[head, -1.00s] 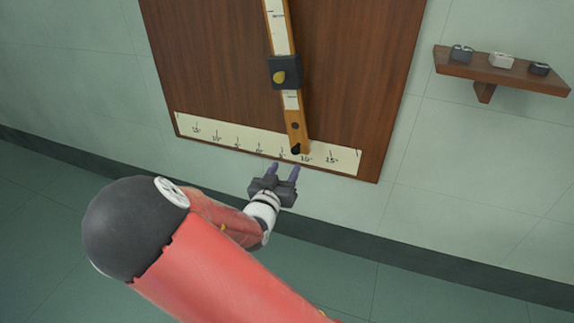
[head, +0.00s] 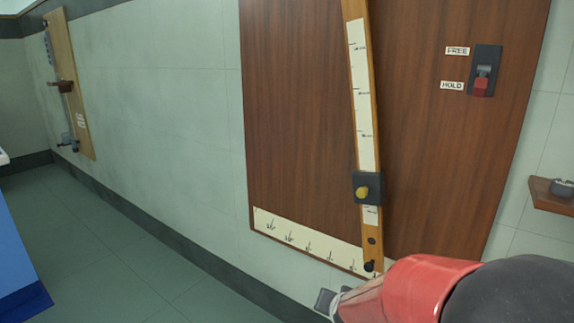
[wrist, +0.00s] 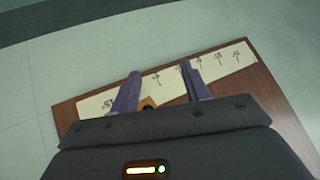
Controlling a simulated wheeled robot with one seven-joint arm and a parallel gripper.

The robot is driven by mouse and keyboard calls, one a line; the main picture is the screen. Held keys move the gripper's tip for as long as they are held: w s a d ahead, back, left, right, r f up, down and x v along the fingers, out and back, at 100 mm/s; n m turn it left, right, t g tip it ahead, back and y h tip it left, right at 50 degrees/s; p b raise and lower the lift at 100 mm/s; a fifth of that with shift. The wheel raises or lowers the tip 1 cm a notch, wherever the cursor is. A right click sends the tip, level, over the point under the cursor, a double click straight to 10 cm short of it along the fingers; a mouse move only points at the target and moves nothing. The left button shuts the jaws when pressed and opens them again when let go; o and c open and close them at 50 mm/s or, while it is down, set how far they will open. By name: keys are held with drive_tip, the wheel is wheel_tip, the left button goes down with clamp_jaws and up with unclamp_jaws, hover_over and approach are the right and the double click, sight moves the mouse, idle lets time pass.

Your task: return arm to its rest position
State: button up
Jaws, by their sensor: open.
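My gripper (wrist: 160,92) is open in the wrist view, its two purple fingers apart with nothing held between them. Beyond them is the lower edge of the wooden board with its pale angle scale (wrist: 225,62). In the head view my red and black arm covers the lower right, and only a small part of the gripper shows at its left end, below the board (head: 300,120). The wooden pendulum rod (head: 368,130) hangs on the board, tilted, with a dark sliding block (head: 368,188) and yellow knob on it. Its lower end is close to my arm in the picture.
A FREE/HOLD switch (head: 482,85) with a red lever is at the board's upper right. A small wall shelf (head: 552,196) is at the right edge. Another wooden panel (head: 70,85) hangs far left, near a blue cabinet (head: 18,250). The floor at left is clear.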

drive_tip(key=s+d+r+n+g, duration=0.1)
drive_tip(key=s+r+n, duration=0.1)
drive_tip(key=s+r, duration=0.4)
drive_tip(key=s+d+r+n+g, duration=0.2)
drive_tip(key=s+r, duration=0.4)
drive_tip(key=s, duration=1)
drive_tip(key=shift+s+d+n, duration=0.25)
drive_tip(key=shift+n, duration=0.15)
drive_tip(key=shift+d+r, duration=0.1)
